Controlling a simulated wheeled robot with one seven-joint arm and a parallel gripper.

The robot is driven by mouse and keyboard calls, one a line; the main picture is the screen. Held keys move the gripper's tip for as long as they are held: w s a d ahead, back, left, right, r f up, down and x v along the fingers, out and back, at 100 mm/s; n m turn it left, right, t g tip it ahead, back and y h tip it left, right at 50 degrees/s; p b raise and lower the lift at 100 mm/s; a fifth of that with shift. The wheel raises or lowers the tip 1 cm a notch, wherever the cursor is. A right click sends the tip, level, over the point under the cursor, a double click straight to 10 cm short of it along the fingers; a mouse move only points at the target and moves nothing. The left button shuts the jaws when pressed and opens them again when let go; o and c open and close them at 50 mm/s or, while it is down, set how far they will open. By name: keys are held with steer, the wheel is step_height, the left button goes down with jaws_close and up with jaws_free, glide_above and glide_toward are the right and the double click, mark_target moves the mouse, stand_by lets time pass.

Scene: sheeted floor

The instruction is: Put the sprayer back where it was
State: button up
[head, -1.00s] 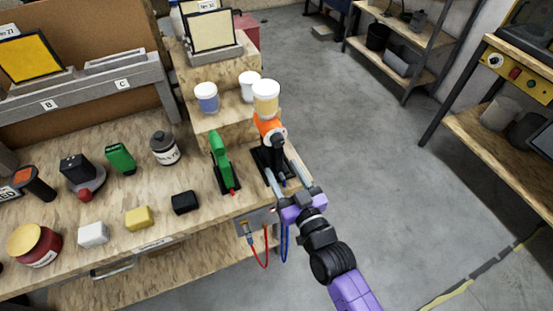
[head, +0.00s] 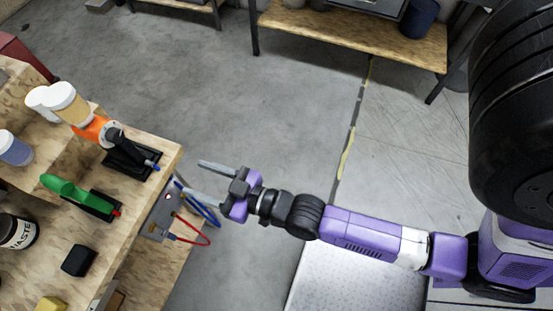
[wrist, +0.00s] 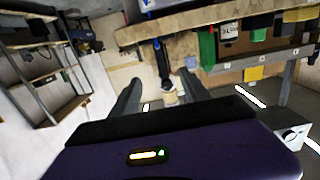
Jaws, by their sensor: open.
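The sprayer (head: 100,132) has an orange body, a black handle and a cup with a white lid. In the head view it stands at the bench's right end, its handle down at a black stand (head: 146,168) with a blue tip beside it. Whether it is fully seated cannot be told. My gripper (head: 194,178) is open and empty, off the bench's right edge and apart from the sprayer, fingers pointing towards the bench. In the wrist view a dark upright shape, probably the sprayer's handle (wrist: 162,58), shows beyond the open fingers.
A green tool (head: 68,190) stands on a similar black stand with a red tip. White-lidded jars (head: 14,148), a waste pot (head: 17,232) and a black block (head: 79,260) are nearby. Red and blue hoses (head: 195,240) hang at the bench end.

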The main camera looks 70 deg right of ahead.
steer(key=s+r+g, duration=0.1)
steer(key=s+r, duration=0.3)
steer(key=s, duration=0.6)
steer(key=s+r+g, duration=0.1)
steer(key=s+r, duration=0.3)
steer(key=s, duration=0.7)
steer(key=shift+d+r, duration=0.2)
steer(key=shift+r, duration=0.15)
